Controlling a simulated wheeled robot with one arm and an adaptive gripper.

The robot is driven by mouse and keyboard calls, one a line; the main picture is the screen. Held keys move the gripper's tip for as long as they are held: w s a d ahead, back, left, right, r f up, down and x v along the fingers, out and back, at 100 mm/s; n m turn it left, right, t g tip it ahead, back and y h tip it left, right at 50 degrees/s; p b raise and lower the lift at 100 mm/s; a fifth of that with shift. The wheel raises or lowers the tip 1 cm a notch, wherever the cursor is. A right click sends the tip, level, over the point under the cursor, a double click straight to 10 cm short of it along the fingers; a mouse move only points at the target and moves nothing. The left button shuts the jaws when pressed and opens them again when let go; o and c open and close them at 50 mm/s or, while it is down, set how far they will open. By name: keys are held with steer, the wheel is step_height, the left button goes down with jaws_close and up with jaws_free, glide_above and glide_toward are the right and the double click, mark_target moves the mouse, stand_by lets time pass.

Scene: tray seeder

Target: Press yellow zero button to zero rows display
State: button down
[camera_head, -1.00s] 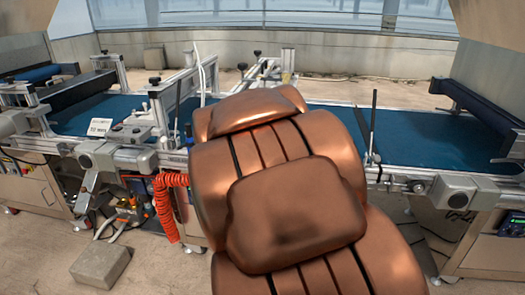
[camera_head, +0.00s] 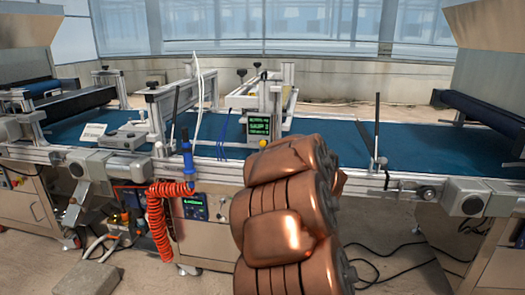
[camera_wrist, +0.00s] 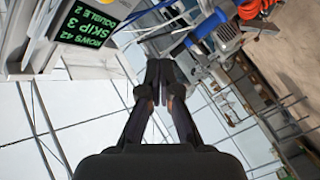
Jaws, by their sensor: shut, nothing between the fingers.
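A dark display with green text (camera_head: 258,127) is mounted on a metal frame over the blue belt. In the wrist view the display (camera_wrist: 88,25) is rotated, at upper left, and reads rows 42, skip 3, double 2. The yellow button (camera_head: 263,143) sits just below the display in the head view, close to the top of my copper arm. I cannot make it out for certain in the wrist view. My gripper (camera_wrist: 160,68) is shut and empty, with the display to its left in the wrist view. In the head view my arm hides the gripper.
The blue belt (camera_head: 335,138) runs across the machine behind my arm. A blue-handled tool (camera_head: 187,155) with a coiled orange hose (camera_head: 157,215) hangs at its front, left of my arm. A thin dark upright rod (camera_head: 377,130) stands to the right.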

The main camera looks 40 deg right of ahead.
mark_target(263, 143)
steer(key=shift+w+d, duration=0.1)
stand_by(0.4)
steer(key=w+d+p, duration=0.2)
steer(key=w+d, duration=0.2)
steer(key=d, duration=0.3)
steer(key=shift+w, duration=0.4)
steer(key=shift+w+d+p, duration=0.1)
steer(key=shift+p, duration=0.35)
stand_by(0.9)
steer(key=shift+w+d, duration=0.15)
steer(key=shift+d, duration=0.1)
steer(key=shift+w+d+p, duration=0.3)
steer(key=shift+d+p, duration=0.1)
steer(key=shift+p, duration=0.15)
stand_by(0.9)
steer(key=shift+s+a, duration=0.1)
stand_by(0.3)
steer(key=shift+s+a, duration=0.45)
steer(key=shift+a, duration=0.2)
